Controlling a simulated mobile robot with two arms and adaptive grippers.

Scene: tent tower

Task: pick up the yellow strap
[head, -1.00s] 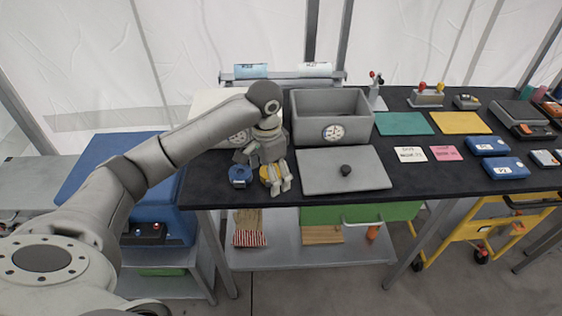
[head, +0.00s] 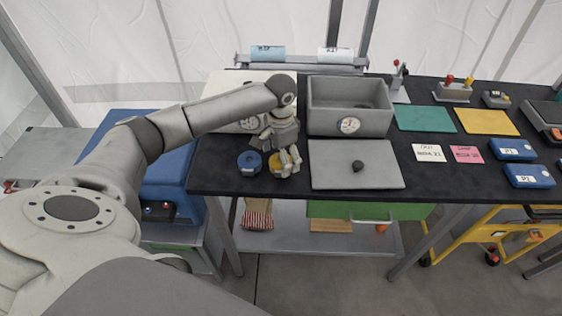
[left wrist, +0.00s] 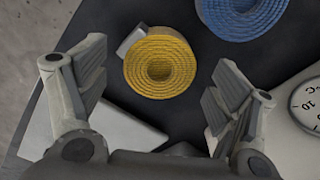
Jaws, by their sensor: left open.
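The yellow strap (head: 276,168) is a rolled coil lying on the dark table near its front edge, partly hidden by my left gripper (head: 288,160) in the head view. In the left wrist view the yellow strap (left wrist: 138,62) lies whole and flat, with a small grey buckle end at its side. My left gripper (left wrist: 160,78) is open, with its two fingers apart and the strap seen between and beyond them. No contact shows. A blue strap coil (head: 250,163) lies just left of the yellow one. My right gripper is not in view.
A grey bin (head: 349,122) stands behind a flat grey lid with a black knob (head: 356,167), right of the gripper. A white dial scale (head: 226,95) stands behind the straps. Green (head: 425,118) and yellow (head: 487,122) mats lie further right.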

